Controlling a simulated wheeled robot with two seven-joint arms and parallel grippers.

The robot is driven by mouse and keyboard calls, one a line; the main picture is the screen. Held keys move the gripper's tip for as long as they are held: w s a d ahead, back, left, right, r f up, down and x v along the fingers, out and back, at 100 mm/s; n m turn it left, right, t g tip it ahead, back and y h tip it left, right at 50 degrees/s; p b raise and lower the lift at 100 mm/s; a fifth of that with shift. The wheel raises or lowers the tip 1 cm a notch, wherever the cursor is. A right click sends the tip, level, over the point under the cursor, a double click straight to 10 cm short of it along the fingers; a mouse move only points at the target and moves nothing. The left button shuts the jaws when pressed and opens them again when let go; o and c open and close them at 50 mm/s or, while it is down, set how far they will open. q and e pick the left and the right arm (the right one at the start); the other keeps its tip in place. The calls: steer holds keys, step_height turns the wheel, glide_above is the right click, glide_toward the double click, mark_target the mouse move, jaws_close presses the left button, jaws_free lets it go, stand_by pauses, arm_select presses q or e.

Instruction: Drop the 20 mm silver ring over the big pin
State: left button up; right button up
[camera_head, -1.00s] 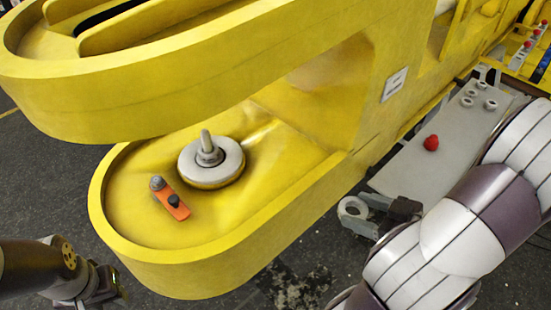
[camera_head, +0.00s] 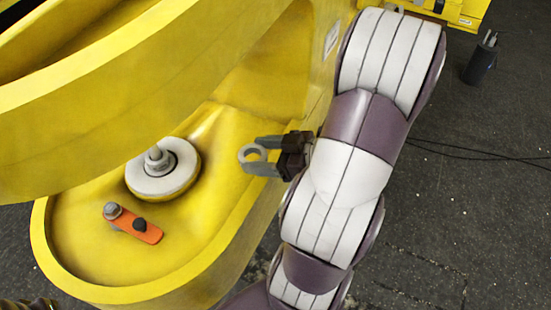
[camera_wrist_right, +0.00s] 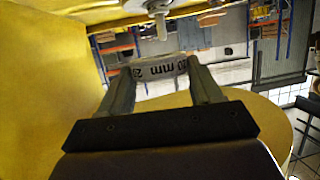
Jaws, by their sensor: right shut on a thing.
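The 20 mm silver ring (camera_head: 244,153) is held flat between the fingertips of my right gripper (camera_head: 260,155), which is shut on it. In the right wrist view the ring (camera_wrist_right: 158,69) shows its "20 mm" marking between the two fingers (camera_wrist_right: 160,78). The big pin (camera_head: 155,157) stands upright in the middle of a round grey disc (camera_head: 180,177) in the lower yellow plate. The ring is right of the pin in the head view, apart from it. The pin (camera_wrist_right: 160,24) also shows at the top of the right wrist view. My left gripper is out of view.
An orange piece with a dark knob (camera_head: 146,235) lies on the lower yellow plate (camera_head: 185,258), in front of the pin. The upper yellow arm (camera_head: 110,120) overhangs the plate's back. A dark cylinder (camera_head: 481,62) stands on the floor at the far right.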

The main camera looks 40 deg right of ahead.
mark_target(244, 151)
steer(key=shift+x, duration=0.85)
steer(key=shift+w+a+r+b, duration=0.2)
steer(key=shift+w+b, duration=0.1)
steer(key=shift+w, duration=0.1)
steer(key=shift+w+b, duration=0.15)
steer(key=shift+b, duration=0.15)
steer(key=shift+w+a, duration=0.1)
steer(key=shift+w, duration=0.1)
arm_select(q)
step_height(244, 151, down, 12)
steer(key=b, duration=1)
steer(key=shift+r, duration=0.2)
arm_select(e)
steer(key=shift+w+a+r+x, duration=0.2)
steer(key=shift+r+x, duration=0.55)
steer(key=shift+x, duration=3.35)
steer(key=shift+w+a+r+x, duration=0.1)
steer(key=shift+w+r+x, duration=0.45)
steer(key=shift+x, duration=3.55)
steer(key=shift+a+r+x, duration=0.1)
steer(key=shift+r+x, duration=0.85)
steer(key=shift+x, duration=3.15)
